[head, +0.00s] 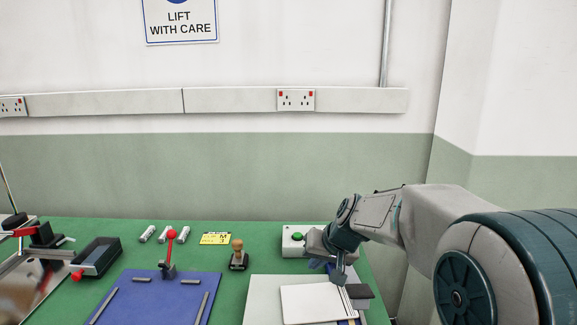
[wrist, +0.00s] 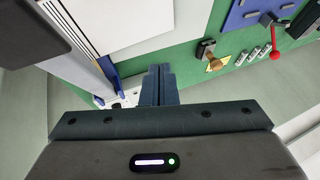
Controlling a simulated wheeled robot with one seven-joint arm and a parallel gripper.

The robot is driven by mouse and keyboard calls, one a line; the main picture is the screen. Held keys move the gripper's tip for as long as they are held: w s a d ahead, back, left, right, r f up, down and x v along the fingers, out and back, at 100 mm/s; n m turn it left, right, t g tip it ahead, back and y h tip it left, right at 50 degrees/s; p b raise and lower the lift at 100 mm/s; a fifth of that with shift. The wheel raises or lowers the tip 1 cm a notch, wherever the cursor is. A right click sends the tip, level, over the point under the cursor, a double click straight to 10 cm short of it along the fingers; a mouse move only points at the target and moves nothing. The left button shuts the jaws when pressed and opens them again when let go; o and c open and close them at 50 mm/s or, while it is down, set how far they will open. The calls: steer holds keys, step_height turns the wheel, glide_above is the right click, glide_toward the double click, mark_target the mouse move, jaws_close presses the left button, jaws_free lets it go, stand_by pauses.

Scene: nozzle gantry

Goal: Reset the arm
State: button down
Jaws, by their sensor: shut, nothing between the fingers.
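My gripper (wrist: 158,85) is shut and empty, its dark fingers together in the lower middle of the wrist view. In the head view my arm reaches in from the right, and the gripper (head: 338,272) hangs over the right end of the green bench (head: 262,262). It is in front of a white box with a green button (head: 297,237) and above a white board with a pale sheet (head: 305,303). I cannot tell how high it is above the board. The fingertips partly cover the button box in the wrist view.
A blue plate (head: 160,301) with a red-knobbed lever (head: 171,236), a wooden-handled stamp (head: 238,257), a yellow card (head: 215,238) and several white cylinders (head: 165,233) are left of my gripper. A black box with a red knob (head: 97,257) is farther left. A wall stands behind.

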steer(key=s+d+f+g+h, duration=0.1)
steer(key=s+d, duration=0.3)
steer(key=s, duration=0.8)
steer(key=s+d+g+h, duration=0.1)
steer(key=s+d, duration=0.3)
steer(key=s, duration=0.9)
steer(key=shift+f+h, duration=0.35)
steer(key=shift+h, duration=0.45)
steer(key=shift+s, duration=0.1)
